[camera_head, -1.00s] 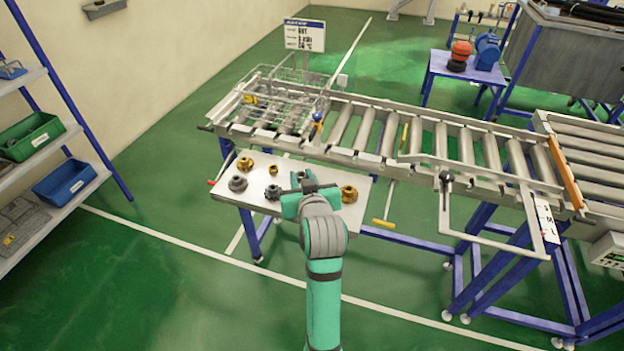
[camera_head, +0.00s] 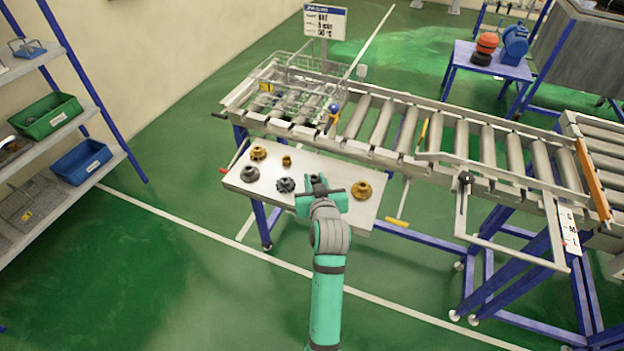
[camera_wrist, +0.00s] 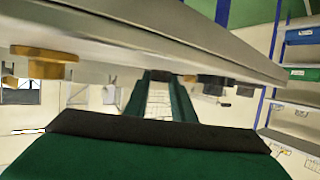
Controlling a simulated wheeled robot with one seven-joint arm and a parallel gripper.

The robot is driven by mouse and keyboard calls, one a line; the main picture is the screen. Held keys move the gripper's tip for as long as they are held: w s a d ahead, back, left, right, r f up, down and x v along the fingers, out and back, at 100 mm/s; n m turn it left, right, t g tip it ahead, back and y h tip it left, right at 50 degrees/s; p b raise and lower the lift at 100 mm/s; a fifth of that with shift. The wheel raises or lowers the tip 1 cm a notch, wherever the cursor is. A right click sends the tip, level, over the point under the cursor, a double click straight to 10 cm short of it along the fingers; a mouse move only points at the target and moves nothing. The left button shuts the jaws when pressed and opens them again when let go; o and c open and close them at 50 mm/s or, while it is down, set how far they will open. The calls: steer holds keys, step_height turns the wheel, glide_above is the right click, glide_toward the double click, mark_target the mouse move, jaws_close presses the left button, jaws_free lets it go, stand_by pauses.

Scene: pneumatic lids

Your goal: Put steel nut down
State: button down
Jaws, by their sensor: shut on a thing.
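My gripper (camera_head: 320,187) is over the right half of the small white table (camera_head: 235,188), at its front side. It is shut on a dark steel nut (camera_head: 318,179), mostly hidden by the jaws in the head view. In the wrist view, a dark piece (camera_wrist: 159,75) shows between the green fingers, close to the table surface. I cannot tell whether the nut touches the table. Another dark steel nut (camera_head: 285,185) sits just left of my gripper, and a grey steel nut (camera_head: 250,174) sits farther left. A large brass nut (camera_head: 361,190) sits close on the right.
Two more brass pieces, a large one (camera_head: 258,153) and a small one (camera_head: 286,161), sit at the table's back left. The roller conveyor (camera_head: 400,130) runs behind the table and carries a wire basket (camera_head: 290,90). A shelf with bins (camera_head: 48,115) stands at left.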

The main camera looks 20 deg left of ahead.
steer(key=shift+f, duration=0.1)
steer(key=c, duration=1.9)
jaws_free()
steer(key=shift+f, duration=0.1)
steer(key=o, duration=0.4)
